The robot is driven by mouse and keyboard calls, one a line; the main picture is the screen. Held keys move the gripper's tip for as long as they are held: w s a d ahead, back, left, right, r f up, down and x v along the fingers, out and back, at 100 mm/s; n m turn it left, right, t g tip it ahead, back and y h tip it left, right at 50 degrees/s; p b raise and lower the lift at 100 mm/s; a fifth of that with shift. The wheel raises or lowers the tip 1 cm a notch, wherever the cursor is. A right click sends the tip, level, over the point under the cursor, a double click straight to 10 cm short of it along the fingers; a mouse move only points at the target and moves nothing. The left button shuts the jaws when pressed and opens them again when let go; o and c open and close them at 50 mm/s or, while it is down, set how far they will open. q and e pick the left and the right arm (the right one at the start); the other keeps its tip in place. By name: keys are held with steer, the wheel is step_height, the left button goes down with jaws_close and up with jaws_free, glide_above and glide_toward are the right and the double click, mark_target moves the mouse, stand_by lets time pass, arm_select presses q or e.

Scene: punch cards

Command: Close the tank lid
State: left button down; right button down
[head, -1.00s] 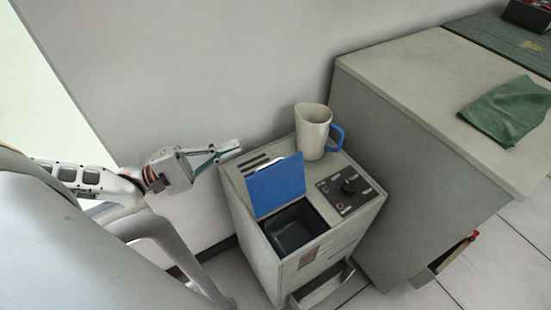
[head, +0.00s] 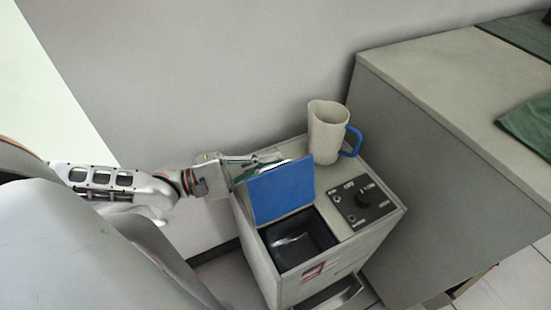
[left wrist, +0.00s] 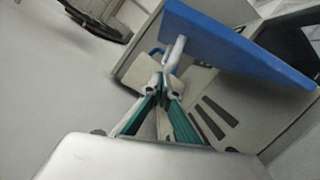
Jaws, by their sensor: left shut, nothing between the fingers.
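The blue tank lid (head: 281,190) stands raised, tilted up at the back edge of the dark tank opening (head: 299,240) in the top of a grey cabinet (head: 258,270). My left gripper (head: 272,161) is shut and empty, its fingers behind the lid in the head view. In the left wrist view the shut fingertips (left wrist: 167,82) are close to the lid (left wrist: 235,45), near its edge. Whether they touch it I cannot tell. My right gripper is not in view.
A beige jug (head: 326,133) with a blue handle stands on the cabinet behind the lid. A black control panel (head: 361,203) with a knob is right of the opening. A larger grey cabinet (head: 440,150) stands at the right, with a green cloth (head: 530,128) on top.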

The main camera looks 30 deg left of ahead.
mark_target(288, 169)
arm_select(q)
steer(key=shift+w+d, duration=0.25)
steer(key=shift+d, duration=0.05)
steer(key=shift+r, duration=0.1)
